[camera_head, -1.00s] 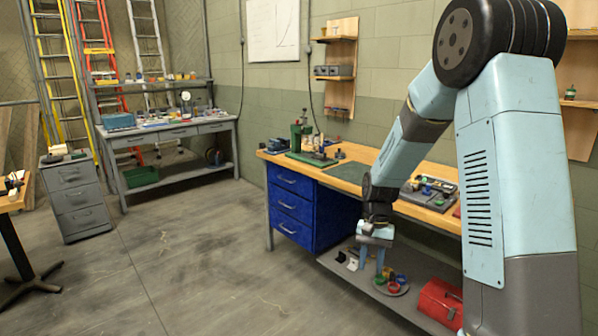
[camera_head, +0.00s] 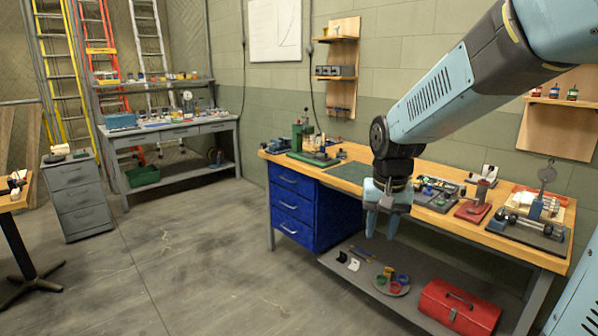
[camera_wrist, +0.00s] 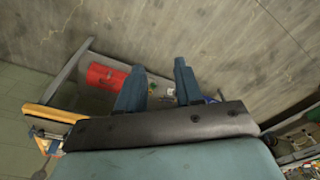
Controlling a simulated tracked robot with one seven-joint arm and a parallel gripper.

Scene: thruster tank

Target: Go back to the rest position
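My gripper (camera_head: 380,223) hangs pointing down in front of the workbench, above the lower shelf, at about the height of the bench top's front edge. Its two blue fingers are apart with nothing between them. In the wrist view my gripper (camera_wrist: 160,80) also shows two separated fingers, with the shelf and floor beyond. My arm comes in from the upper right of the head view.
The wooden workbench (camera_head: 340,170) carries fixtures and has blue drawers (camera_head: 293,207). Its lower shelf (camera_head: 420,303) holds a round plate with coloured cups (camera_head: 393,280) and a red toolbox (camera_head: 458,306). A grey cabinet (camera_head: 78,195) stands left. The middle floor is clear.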

